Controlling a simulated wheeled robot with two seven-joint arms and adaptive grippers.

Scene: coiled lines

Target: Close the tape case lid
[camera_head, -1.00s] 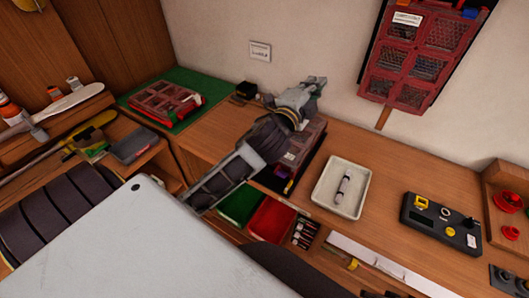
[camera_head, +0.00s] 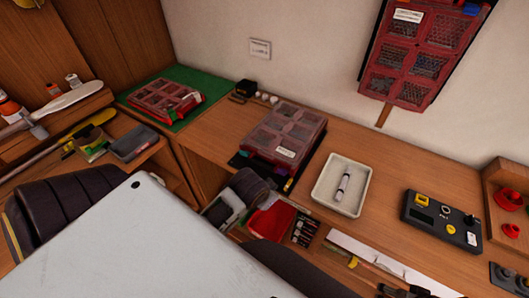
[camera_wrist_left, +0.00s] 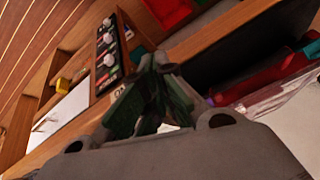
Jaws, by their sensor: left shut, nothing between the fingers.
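The tape case (camera_head: 285,133), with a red-framed clear lid and a white label, sits on the middle of the desk. Dark base and coloured items show along its front edge; the lid looks slightly raised there, but I cannot tell the gap. In the left wrist view, part of its red edge (camera_wrist_left: 262,86) shows at right. My left arm (camera_head: 235,198) is below and left of the case, at the desk's front; its fingers are hard to make out there. In the left wrist view my left gripper (camera_wrist_left: 157,68) is shut and empty. A dark part at the bottom right, possibly my right gripper (camera_head: 400,291), is cut off.
A white tray (camera_head: 322,196) holding a small cylinder lies right of the case, beside a dark control box (camera_head: 440,222). A red bin (camera_head: 270,221) sits below the desk front. Another red case (camera_head: 166,99) lies on a green mat. A third hangs on the wall (camera_head: 408,60).

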